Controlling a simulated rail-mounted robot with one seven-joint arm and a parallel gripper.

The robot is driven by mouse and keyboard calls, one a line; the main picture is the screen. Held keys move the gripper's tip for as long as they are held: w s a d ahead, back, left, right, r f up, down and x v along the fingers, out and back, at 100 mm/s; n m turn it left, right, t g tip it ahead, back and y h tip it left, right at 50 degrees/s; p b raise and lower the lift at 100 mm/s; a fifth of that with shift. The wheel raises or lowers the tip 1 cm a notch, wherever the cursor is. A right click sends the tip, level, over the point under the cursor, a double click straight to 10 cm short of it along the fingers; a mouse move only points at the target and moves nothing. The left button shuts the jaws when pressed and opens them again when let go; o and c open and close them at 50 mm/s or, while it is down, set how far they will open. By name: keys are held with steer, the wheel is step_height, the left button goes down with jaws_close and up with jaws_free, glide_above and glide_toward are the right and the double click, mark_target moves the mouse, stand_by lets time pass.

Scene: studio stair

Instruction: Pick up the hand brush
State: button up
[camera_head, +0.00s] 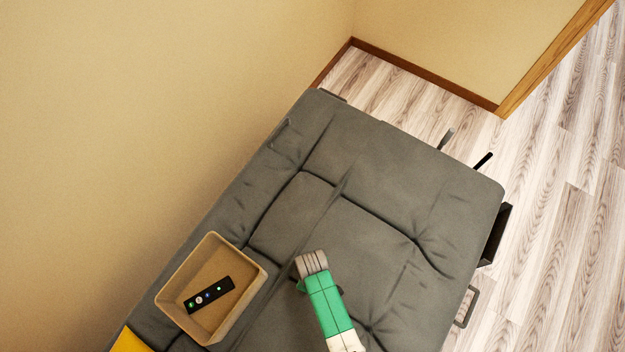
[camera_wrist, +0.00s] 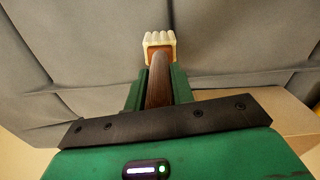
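The hand brush has a brown handle (camera_wrist: 159,88) and cream bristles (camera_wrist: 159,40), seen in the wrist view. My gripper (camera_wrist: 159,80) has its two green fingers on either side of the handle, with no clear gap between fingers and handle. The bristle end points away from the gripper, over the grey sofa (camera_wrist: 230,45). In the head view my green gripper (camera_head: 318,280) is over the sofa seat, with the pale striped brush end (camera_head: 312,262) at its tip. I cannot tell whether the brush touches the cushion.
A tan open box (camera_head: 258,271) sits on the sofa left of my gripper, with a black remote (camera_head: 209,295) in it. A yellow item (camera_head: 128,341) is at the lower left. A wall rises behind the sofa. The upper cushions (camera_head: 370,170) are clear.

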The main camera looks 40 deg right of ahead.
jaws_close()
